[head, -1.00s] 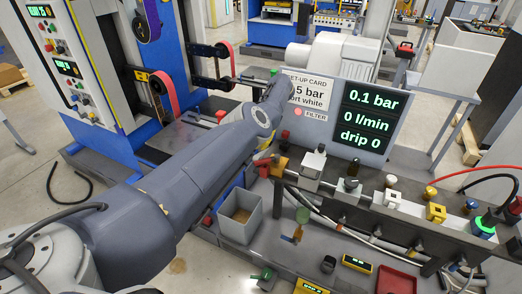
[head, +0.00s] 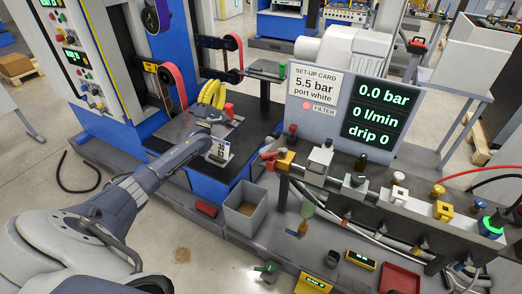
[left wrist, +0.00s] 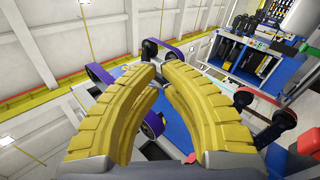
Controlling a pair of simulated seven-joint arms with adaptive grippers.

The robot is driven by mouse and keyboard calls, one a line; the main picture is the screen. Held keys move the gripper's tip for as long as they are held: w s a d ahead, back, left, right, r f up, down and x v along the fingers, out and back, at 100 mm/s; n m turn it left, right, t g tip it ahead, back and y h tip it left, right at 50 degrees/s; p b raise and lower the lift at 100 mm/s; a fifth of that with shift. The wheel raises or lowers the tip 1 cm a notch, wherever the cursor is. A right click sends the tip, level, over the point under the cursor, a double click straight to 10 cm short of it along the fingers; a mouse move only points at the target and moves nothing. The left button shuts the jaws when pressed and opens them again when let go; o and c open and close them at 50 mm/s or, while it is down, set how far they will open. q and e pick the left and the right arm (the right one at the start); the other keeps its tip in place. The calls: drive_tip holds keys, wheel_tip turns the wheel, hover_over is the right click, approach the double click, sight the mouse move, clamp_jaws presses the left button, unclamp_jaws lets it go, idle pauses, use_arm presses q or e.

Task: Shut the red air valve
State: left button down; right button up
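The red air valve (head: 269,157) is at the left end of the valve row in the head view, against a yellow block (head: 286,161). Its red handle points left from the block. My left gripper (head: 211,93) is well left of and behind the valve, raised over a dark bench, not touching it. Its yellow fingers, also in the left wrist view (left wrist: 161,70), bow outward and come together at the tips with nothing between them. The display (head: 381,115) reads 0.0 bar, 0 l/min, drip 0. My right gripper is out of view.
A set-up card (head: 315,84) reads 5.5 bar, port white. A grey bin (head: 243,212) stands below and left of the valve. A red tray (head: 400,278) is at the front right. Black machine arms with red belts (head: 172,90) stand near my left gripper.

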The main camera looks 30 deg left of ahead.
sight(274, 155)
use_arm(q)
drive_tip(key=s+d+f+m+g+h, duration=0.45)
drive_tip(key=d+f+m, duration=0.2)
drive_tip(key=f, duration=0.45)
drive_tip(key=s+d+f+m+g+h, duration=0.3)
drive_tip(key=d+f+m+g+h, duration=0.3)
drive_tip(key=f, duration=0.6)
drive_tip(key=shift+n+t, duration=0.65)
drive_tip(key=shift+t, duration=0.1)
drive_tip(key=shift+w+d, duration=1)
drive_tip(key=shift+d, duration=0.35)
drive_tip(key=shift+w+d, duration=0.95)
drive_tip(key=shift+d, duration=0.4)
drive_tip(key=shift+w+d, duration=1)
drive_tip(key=shift+d, duration=0.35)
drive_tip(key=shift+d, duration=0.1)
